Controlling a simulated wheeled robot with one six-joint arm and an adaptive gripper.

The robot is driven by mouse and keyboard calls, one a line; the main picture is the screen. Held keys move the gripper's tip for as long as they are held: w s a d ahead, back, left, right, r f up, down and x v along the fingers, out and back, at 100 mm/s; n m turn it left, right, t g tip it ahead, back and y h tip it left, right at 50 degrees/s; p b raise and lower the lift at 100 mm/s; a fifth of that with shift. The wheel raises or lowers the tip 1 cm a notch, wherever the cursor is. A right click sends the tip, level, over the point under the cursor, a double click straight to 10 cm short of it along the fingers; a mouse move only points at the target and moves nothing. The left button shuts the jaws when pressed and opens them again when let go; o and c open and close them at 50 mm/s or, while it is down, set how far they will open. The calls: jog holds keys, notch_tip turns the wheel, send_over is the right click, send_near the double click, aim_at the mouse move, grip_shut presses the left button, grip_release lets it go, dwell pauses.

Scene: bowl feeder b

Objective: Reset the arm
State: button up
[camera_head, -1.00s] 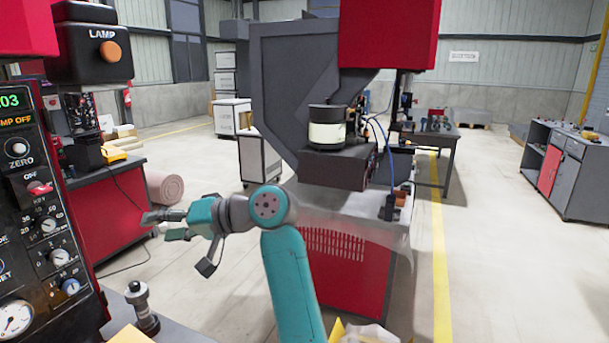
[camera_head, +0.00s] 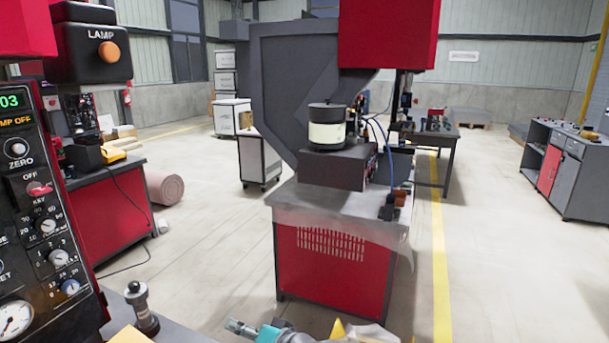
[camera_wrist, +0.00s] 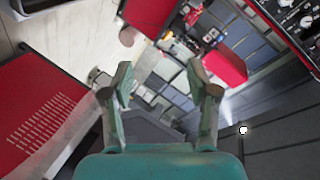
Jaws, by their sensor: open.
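My gripper (camera_wrist: 160,85) shows in the wrist view with its two teal fingers spread apart and nothing between them. In the head view only a teal and grey part of my arm shows at the bottom edge, low in front of the red machine base; the fingertips cannot be made out there.
A red machine (camera_head: 335,268) with a grey top and a dark, pale-banded bowl feeder (camera_head: 327,128) stands ahead. A control panel (camera_head: 40,215) with knobs is close on the left. A grey cabinet (camera_head: 575,170) stands far right.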

jog(key=s+d+f+m+t+h, duration=0.35)
jog(key=s+d+f+h, duration=0.25)
jog(key=s+d+f, duration=1)
jog(key=s+d+f+t+h, duration=0.2)
jog(key=s+d+f+h, duration=0.1)
jog(key=s+d, duration=1)
jog(key=s+d+r+n+h, duration=0.1)
jog(key=s+r, duration=0.3)
jog(key=s, duration=0.3)
jog(key=s+d+r+n+h, duration=0.1)
jog(key=s+r, duration=0.2)
jog(key=s, duration=0.4)
jog(key=s+d+r+n+t+h, duration=0.1)
jog(key=s+r, duration=0.3)
jog(key=s, duration=0.3)
jog(key=shift+s+r, duration=0.15)
jog(key=shift+r, duration=0.15)
